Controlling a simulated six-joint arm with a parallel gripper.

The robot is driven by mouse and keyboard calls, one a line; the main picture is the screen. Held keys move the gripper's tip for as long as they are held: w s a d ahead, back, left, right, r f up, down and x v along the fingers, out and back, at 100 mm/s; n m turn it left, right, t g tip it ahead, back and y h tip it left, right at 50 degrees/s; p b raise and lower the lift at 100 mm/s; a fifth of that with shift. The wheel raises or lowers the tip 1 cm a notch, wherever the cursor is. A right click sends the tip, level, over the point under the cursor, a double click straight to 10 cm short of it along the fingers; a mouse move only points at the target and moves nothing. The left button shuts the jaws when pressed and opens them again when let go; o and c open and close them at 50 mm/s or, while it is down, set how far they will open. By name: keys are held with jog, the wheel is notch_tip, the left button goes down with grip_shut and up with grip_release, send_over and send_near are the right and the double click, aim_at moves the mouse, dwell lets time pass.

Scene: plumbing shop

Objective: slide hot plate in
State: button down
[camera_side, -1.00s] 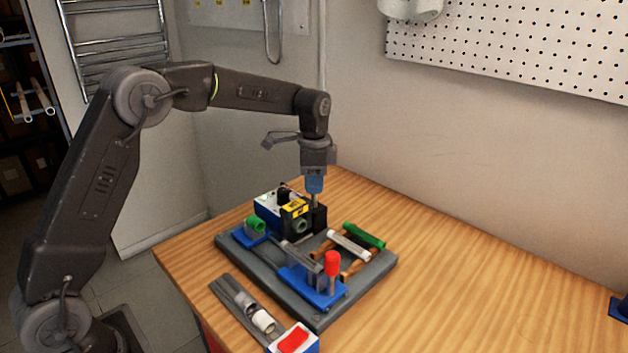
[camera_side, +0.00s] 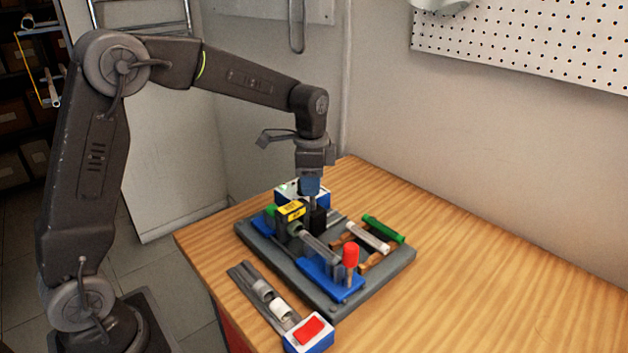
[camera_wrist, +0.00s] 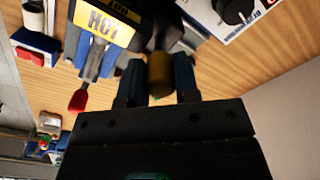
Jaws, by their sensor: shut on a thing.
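The hot plate (camera_side: 291,213) is a dark upright block with a yellow label. It stands on the grey base between a green fitting (camera_side: 270,212) and a grey pipe (camera_side: 320,247) in a blue clamp carriage (camera_side: 318,277). The label reads HOT in the wrist view (camera_wrist: 108,25). My gripper (camera_side: 311,200) points down and is shut on the hot plate's brass-coloured grip post (camera_wrist: 160,75), with a finger on each side. Whether the plate touches either part cannot be told; the fingers partly hide the post.
A red-knobbed lever (camera_side: 350,256) stands upright at the carriage. White (camera_side: 368,237) and green (camera_side: 384,228) pipes lie on brown supports at the right of the grey base (camera_side: 395,268). A white-and-blue box (camera_side: 290,189) is behind the plate. The bench (camera_side: 480,275) is clear on the right.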

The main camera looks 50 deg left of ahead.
jog(key=c, duration=0.8)
grip_release()
jog(key=shift+s+d, duration=0.1)
jog(key=shift+s, duration=0.05)
jog(key=shift+c, duration=0.2)
notch_tip(320, 180, up, 14)
jog(key=shift+f, duration=0.15)
